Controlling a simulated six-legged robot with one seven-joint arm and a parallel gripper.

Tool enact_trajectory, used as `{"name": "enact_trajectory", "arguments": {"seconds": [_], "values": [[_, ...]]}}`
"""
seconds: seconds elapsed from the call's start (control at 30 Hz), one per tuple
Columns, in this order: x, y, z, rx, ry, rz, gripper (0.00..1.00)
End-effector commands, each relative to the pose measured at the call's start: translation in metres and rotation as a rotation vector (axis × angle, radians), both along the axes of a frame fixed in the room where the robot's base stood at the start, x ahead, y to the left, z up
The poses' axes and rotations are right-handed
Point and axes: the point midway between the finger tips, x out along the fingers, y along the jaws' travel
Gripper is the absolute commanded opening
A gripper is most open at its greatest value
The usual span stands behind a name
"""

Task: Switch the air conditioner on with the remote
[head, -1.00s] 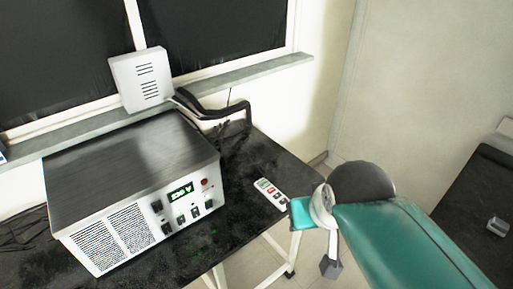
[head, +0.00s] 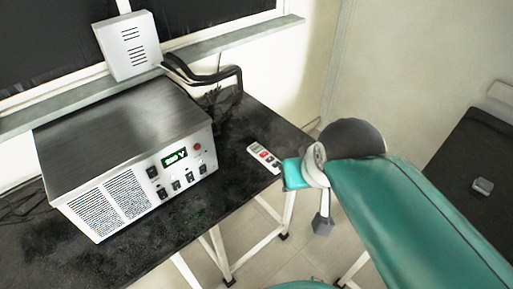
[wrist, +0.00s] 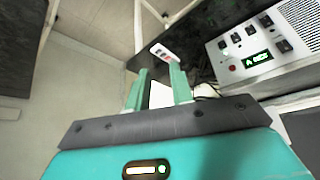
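The remote (head: 264,157), white with red and grey buttons, lies on the dark tabletop (head: 190,236) near its right edge. In the wrist view the remote (wrist: 160,52) shows just beyond my fingertips. My gripper (wrist: 160,70) is open, with two green fingers apart and nothing visible between them. The fingers are not clearly seen in the head view. A white slotted box (head: 128,45) is at the window; I cannot tell whether it is the air conditioner. A large box unit (head: 128,140) with grilles, switches and a lit green display stands on the table.
White table legs (head: 217,255) stand below the edge. A second dark surface (head: 465,180) with a small grey object (head: 483,186) is at the right.

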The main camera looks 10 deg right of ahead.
Motion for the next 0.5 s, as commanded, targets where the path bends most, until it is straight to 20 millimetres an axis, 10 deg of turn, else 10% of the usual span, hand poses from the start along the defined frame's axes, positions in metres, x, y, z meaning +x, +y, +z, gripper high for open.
{"name": "enact_trajectory", "arguments": {"seconds": [0.1, 0.5], "values": [[0.0000, 0.0000, 0.0000, 0.000, 0.000, 0.000, 0.00], [0.0000, 0.0000, 0.0000, 0.000, 0.000, 0.000, 0.00]]}}
